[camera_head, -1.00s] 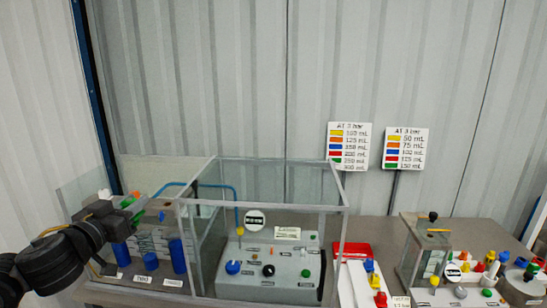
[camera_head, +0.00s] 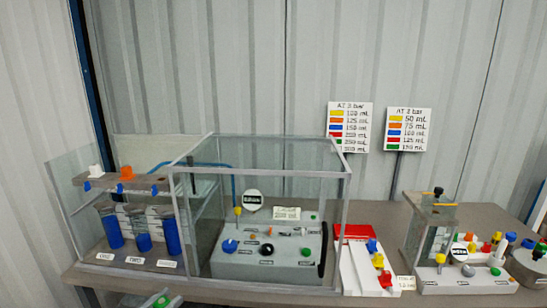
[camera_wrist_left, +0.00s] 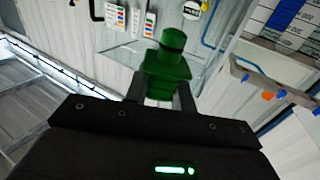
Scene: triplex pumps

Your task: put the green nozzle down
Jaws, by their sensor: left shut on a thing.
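My left gripper (camera_head: 157,299) is low at the bottom edge of the head view, in front of the table. It is shut on the green nozzle (camera_wrist_left: 167,70), which stands out between the two fingers in the left wrist view. A grey rack shelf (camera_head: 108,184) at the left of the glass case holds a white nozzle (camera_head: 95,171) and an orange nozzle (camera_head: 126,172). The nozzle and gripper are apart from the shelf. My right gripper is out of view.
Blue cylinders (camera_head: 172,236) stand below the shelf. A clear case (camera_head: 345,200) surrounds a grey control box (camera_head: 270,252). A white holder (camera_head: 360,268) with coloured pieces and a second small pump (camera_head: 466,275) stand to the right.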

